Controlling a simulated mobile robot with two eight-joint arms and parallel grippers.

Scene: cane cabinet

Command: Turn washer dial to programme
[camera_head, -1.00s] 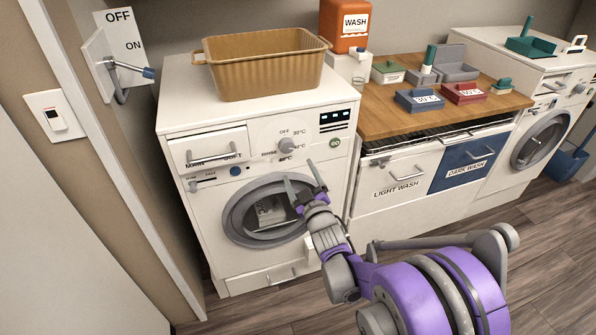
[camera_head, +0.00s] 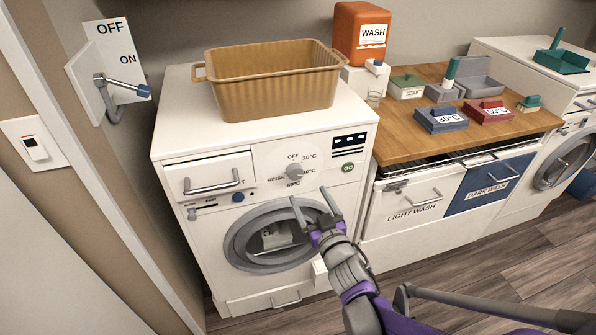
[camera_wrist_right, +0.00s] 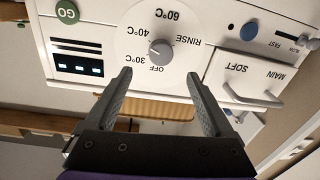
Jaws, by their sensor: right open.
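The washer dial (camera_head: 293,171) is a grey round knob on the white front panel of the washer (camera_head: 172,120). Labels OFF, 30°C, 60°C and RINSE stand around it. In the right wrist view the dial (camera_wrist_right: 160,51) appears upside down, just beyond and between the fingertips; a small pale mark shows on it, but its exact setting is hard to read. My right gripper (camera_head: 311,197) is open and empty, below and in front of the dial, apart from it. Its two fingers also show in the right wrist view (camera_wrist_right: 160,77). My left gripper is not in view.
A green GO button (camera_head: 347,167) and a display (camera_head: 349,142) are right of the dial. A detergent drawer (camera_head: 205,178) is left of it, above the round door (camera_head: 277,240). A brown basket (camera_head: 275,90) stands on top. An ON/OFF lever (camera_head: 122,85) is at left.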

